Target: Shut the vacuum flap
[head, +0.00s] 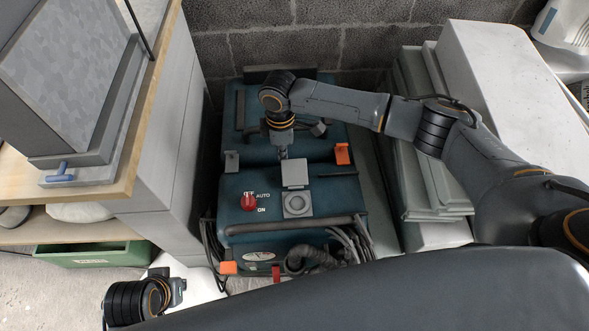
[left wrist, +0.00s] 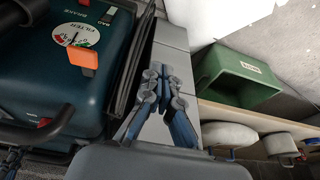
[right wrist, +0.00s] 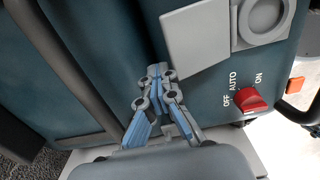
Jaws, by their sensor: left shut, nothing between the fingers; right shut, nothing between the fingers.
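The teal vacuum (head: 256,182) stands against the block wall. Its flap (head: 295,173), a light grey square plate, is open and lies back behind the round port (head: 297,204), which is uncovered. The flap (right wrist: 196,42) and the port (right wrist: 262,18) also show in the right wrist view. My right gripper (head: 283,156) is shut and empty at the back edge of the flap; its fingertips (right wrist: 158,74) show just beside that edge, and I cannot tell if they touch. My left gripper (head: 181,286) is shut and empty, low in front and left of the vacuum.
A red AUTO/OFF/ON knob (head: 248,201) sits left of the port. Orange latches (head: 342,154) and black hoses (head: 305,259) are on the vacuum. A grey cabinet (head: 165,150) stands close left, stacked boards (head: 425,175) close right. A green crate (head: 95,254) is at the lower left.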

